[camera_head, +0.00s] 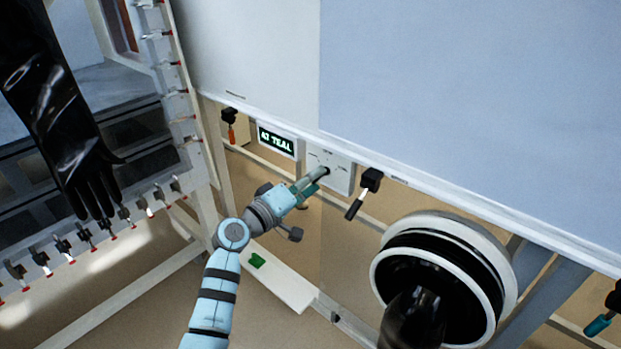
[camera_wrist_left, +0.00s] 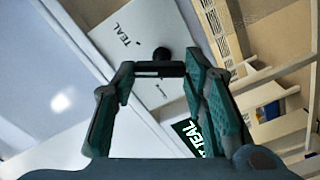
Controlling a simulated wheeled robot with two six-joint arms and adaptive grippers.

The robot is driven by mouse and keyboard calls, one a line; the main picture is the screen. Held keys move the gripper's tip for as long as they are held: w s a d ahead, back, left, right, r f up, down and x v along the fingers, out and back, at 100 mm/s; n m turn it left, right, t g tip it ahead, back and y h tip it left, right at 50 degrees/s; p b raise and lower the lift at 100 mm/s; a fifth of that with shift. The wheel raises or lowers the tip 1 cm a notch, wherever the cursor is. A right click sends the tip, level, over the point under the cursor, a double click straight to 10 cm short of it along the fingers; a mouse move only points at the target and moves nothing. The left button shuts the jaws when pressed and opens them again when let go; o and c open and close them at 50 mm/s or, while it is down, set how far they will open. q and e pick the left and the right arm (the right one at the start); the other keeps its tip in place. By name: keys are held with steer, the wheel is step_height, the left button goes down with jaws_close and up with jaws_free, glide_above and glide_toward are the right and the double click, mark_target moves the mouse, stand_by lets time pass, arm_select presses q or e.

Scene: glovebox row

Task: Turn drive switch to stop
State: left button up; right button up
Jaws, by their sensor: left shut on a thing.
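The drive switch is on a white panel box (camera_head: 340,174) under the long rail. In the left wrist view the box (camera_wrist_left: 125,45) bears the word TEAL, and the switch (camera_wrist_left: 162,54) is a black round knob with a dark bar across it. My left gripper (camera_head: 321,174) reaches the box from the lower left. Its fingertips (camera_wrist_left: 158,70) are on either side of the bar and shut on it. In the head view the fingers mostly hide the switch, and I cannot read which position it points to. My right gripper is not in view.
A lit display (camera_head: 277,141) ending in TEAL sits left of the box. A black-handled clamp (camera_head: 369,183) hangs close on its right. A round glove port (camera_head: 445,280) is at lower right, and a black glove (camera_head: 60,130) hangs at left. A white shelf (camera_head: 285,283) lies below.

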arm_select(q)
steer(key=o, duration=1.2)
steer(key=shift+c, duration=0.2)
steer(key=v, duration=1.2)
